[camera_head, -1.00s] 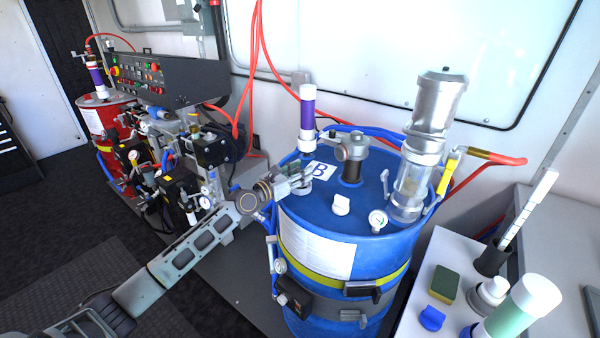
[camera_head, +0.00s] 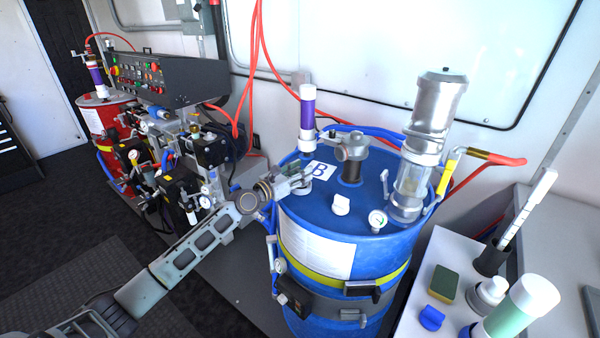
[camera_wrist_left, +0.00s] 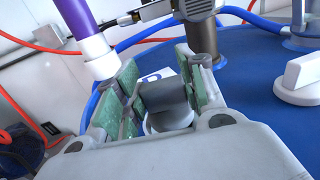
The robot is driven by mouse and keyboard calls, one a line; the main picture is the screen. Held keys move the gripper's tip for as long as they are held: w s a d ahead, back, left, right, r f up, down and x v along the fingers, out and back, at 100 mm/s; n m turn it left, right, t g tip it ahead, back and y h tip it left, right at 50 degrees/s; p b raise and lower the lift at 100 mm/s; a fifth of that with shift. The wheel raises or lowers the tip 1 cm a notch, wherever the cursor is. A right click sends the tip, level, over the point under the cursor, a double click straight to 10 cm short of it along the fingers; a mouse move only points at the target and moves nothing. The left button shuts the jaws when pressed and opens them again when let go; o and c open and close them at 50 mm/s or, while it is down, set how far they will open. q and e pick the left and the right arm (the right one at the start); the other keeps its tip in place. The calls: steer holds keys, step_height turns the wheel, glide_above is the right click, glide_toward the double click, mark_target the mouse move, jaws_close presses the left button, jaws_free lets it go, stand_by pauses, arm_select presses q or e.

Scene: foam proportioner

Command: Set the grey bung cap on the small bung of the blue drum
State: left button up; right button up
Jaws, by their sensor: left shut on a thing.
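The blue drum (camera_head: 345,262) stands at the centre, its top also showing in the left wrist view (camera_wrist_left: 245,105). My left gripper (camera_head: 300,177) reaches over the drum top's left rim, beside the white label B. In the left wrist view the gripper (camera_wrist_left: 162,98) is shut on the grip bar of the grey bung cap (camera_wrist_left: 166,99). The cap's round base shows below the bar, close over the drum top. The fingers mostly hide the cap in the head view. The small bung is hidden, and I cannot tell whether the cap touches it. My right gripper is not in view.
A purple-and-white cylinder (camera_head: 307,118) stands close behind the gripper. A white bench (camera_head: 410,300) stands at right.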

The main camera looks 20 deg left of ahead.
arm_select(q)
steer(key=shift+f+b, duration=0.4)
steer(key=shift+f, duration=0.15)
stand_by(0.4)
steer(key=o, duration=0.7)
steer(key=shift+s, duration=0.15)
steer(key=shift+p+v, duration=0.35)
steer(key=shift+v, duration=2.2)
steer(key=v, duration=0.5)
steer(key=shift+s+a+b, duration=0.25)
steer(key=shift+s+b, duration=0.05)
steer(key=shift+b, duration=0.05)
